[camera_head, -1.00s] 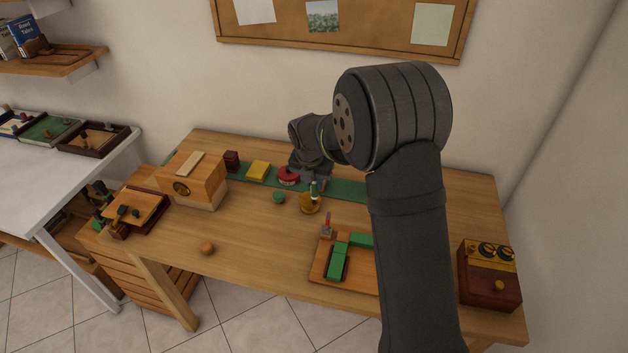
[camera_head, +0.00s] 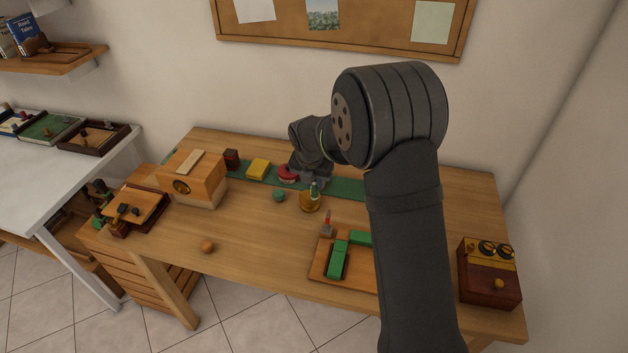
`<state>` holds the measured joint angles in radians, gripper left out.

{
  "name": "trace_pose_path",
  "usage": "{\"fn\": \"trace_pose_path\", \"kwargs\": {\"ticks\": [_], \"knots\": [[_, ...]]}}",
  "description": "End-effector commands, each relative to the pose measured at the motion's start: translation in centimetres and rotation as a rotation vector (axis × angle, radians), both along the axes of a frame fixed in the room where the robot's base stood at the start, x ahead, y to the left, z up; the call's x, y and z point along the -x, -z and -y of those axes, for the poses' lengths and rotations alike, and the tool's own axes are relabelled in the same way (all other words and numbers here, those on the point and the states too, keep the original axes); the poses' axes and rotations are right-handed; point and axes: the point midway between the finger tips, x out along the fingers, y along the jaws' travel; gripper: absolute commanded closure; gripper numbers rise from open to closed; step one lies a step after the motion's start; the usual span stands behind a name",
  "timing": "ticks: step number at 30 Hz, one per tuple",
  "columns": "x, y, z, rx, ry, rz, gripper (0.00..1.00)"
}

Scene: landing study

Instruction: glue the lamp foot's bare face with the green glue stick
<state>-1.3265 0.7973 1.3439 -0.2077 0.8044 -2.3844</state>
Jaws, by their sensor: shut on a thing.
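The small green glue stick (camera_head: 314,191) shows below my gripper (camera_head: 315,183), upright, with a pale band. My gripper is shut on it; the fingers are small and partly hidden by my wrist. Directly below is a round, brass-yellow piece (camera_head: 308,203), which looks like the lamp foot, on the wooden table. The stick's lower end overlaps this piece in the picture. I cannot tell whether they touch, or which face of the piece is bare.
A red round piece (camera_head: 287,174), yellow block (camera_head: 258,169) and green knob (camera_head: 279,196) are close on the left. A wooden box (camera_head: 196,181) is farther left. The front middle is mostly clear.

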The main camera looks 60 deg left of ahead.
Motion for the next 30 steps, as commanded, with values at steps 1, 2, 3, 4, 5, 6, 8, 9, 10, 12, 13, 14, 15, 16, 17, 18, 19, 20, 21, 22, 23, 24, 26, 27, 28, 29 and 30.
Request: {"fn": "trace_pose_path", "kwargs": {"ticks": [1, 2, 3, 4, 5, 6, 8, 9, 10, 12, 13, 14, 15, 16, 17, 18, 19, 20, 21, 22, 23, 24, 26, 27, 28, 29, 30], "knots": [[0.0, 0.1, 0.0, 0.0, 0.0, 0.0, 1.0], [0.0, 0.1, 0.0, 0.0, 0.0, 0.0, 1.0], [0.0, 0.2, 0.0, 0.0, 0.0, 0.0, 1.0], [0.0, 0.2, 0.0, 0.0, 0.0, 0.0, 1.0], [0.0, 0.1, 0.0, 0.0, 0.0, 0.0, 1.0], [0.1, 0.1, -0.1, 0.0, 0.0, 0.0, 1.0], [0.2, 0.1, -0.2, 0.0, -0.001, 0.0, 1.0], [0.4, 0.1, -0.4, 0.0, -0.001, 0.0, 1.0], [0.5, 0.1, -0.5, 0.0, -0.002, 0.0, 1.0], [0.9, 0.1, -0.9, -0.001, -0.002, 0.0, 1.0], [1.1, 0.1, -1.1, 0.0, -0.002, 0.0, 1.0], [1.3, 0.1, -1.3, 0.0, -0.002, 0.0, 1.0], [1.6, 0.1, -1.5, 0.001, -0.002, 0.0, 1.0], [1.7, 0.0, -1.7, 0.0, -0.002, 0.0, 1.0], [1.9, 0.0, -1.9, 0.0, -0.002, 0.0, 1.0], [2.0, 0.0, -2.0, 0.0, -0.001, 0.001, 1.0], [2.1, 0.0, -2.1, 0.0, -0.001, 0.001, 1.0], [2.1, 0.0, -2.1, 0.0, -0.001, 0.0, 1.0], [2.1, 0.1, -2.2, 0.0, -0.001, 0.0, 1.0], [2.1, 0.2, -2.1, 0.0, 0.0, 0.0, 1.0], [2.1, 0.2, -2.1, 0.0, 0.0, 0.0, 1.0], [2.1, 0.2, -2.1, 0.0, 0.0, 0.0, 1.0], [2.0, 0.2, -2.0, 0.0, 0.0, 0.0, 1.0], [1.8, 0.2, -1.8, 0.001, 0.001, 0.0, 1.0], [1.7, 0.2, -1.7, 0.001, 0.001, 0.0, 1.0], [1.6, 0.2, -1.6, 0.001, 0.001, 0.0, 1.0], [1.3, 0.3, -1.3, 0.002, 0.001, 0.0, 1.0]]}}
